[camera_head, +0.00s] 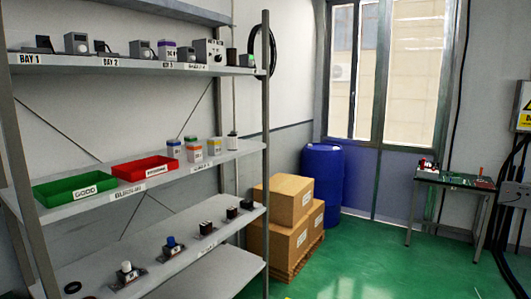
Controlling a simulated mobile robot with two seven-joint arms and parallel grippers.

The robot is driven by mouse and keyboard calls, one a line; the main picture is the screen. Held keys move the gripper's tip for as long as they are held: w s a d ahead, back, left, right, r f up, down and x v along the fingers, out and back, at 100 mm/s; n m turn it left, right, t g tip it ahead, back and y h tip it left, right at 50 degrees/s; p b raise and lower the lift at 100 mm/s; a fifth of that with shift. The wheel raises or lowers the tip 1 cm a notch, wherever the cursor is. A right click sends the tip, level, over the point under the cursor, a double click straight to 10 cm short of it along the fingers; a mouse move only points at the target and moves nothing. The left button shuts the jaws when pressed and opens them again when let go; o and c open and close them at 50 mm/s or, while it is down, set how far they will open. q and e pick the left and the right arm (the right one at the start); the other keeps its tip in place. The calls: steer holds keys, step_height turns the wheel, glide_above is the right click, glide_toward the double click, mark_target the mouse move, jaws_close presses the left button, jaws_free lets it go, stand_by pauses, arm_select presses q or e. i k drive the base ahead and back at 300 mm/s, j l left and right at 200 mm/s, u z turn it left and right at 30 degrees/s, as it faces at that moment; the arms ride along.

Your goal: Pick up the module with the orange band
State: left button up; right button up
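A cluster of small white modules with coloured bands stands on the middle shelf, right of the red tray. Neither of my grippers is in view.
The shelf rack (268,130) has an upright post at its front right. A green tray (82,187) and red tray (143,168) sit left of the modules. Cardboard boxes (284,200), a blue barrel (323,185) and a workbench (455,180) stand beyond. The green floor between is clear.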

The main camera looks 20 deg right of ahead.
mark_target(194, 149)
steer(key=z, duration=0.2)
steer(key=i+l, duration=0.15)
steer(key=i, duration=0.3)
steer(key=i+l+u, duration=0.1)
steer(key=i, duration=0.35)
steer(key=i+l, duration=0.25)
steer(key=i, duration=0.15)
